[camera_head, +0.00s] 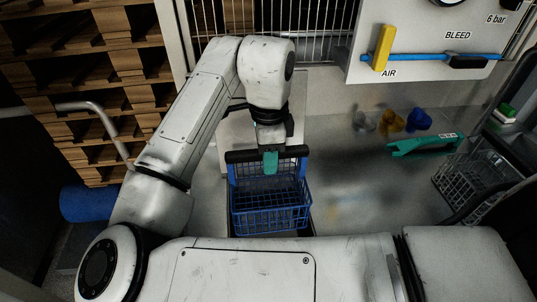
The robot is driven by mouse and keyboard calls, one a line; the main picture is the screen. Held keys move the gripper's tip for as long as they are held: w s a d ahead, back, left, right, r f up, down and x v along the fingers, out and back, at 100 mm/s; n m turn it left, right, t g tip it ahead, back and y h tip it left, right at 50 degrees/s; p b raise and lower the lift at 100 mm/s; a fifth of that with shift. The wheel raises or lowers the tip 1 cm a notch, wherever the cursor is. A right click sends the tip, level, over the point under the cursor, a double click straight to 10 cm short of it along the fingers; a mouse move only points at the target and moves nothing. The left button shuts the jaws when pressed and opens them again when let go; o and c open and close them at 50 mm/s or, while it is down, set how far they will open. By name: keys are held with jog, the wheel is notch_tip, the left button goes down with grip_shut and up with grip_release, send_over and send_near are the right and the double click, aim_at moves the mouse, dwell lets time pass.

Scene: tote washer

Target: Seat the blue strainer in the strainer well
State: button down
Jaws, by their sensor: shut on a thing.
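The blue strainer (270,212) is a blue mesh basket with a raised back and a black bar along its top. My gripper (270,162) has teal fingers and is shut on the strainer at the middle of that top bar. The strainer looks upright. A dark edge (312,228) shows beside its lower front, seemingly the rim of the strainer well. The basket and my own body hide most of the well. I cannot tell whether the strainer's base is inside the well or above it.
A grey wire basket (468,180) stands at the right. A green tool (425,144) and yellow and blue pieces (392,121) lie on the steel surface. A panel with a yellow AIR lever (382,48) is behind. Stacked wooden pallets (85,65) stand left. The steel right of the strainer is clear.

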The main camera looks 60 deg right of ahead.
jog(key=shift+f, duration=0.1)
jog(key=shift+f+b, duration=0.35)
jog(key=shift+f, duration=0.25)
dwell(0.4)
jog(key=shift+f+b, duration=1.05)
jog(key=shift+f, duration=0.6)
jog(key=shift+f+b, duration=1.1)
jog(key=shift+f, duration=0.6)
jog(key=shift+f+b, duration=1.1)
jog(key=shift+f, duration=0.6)
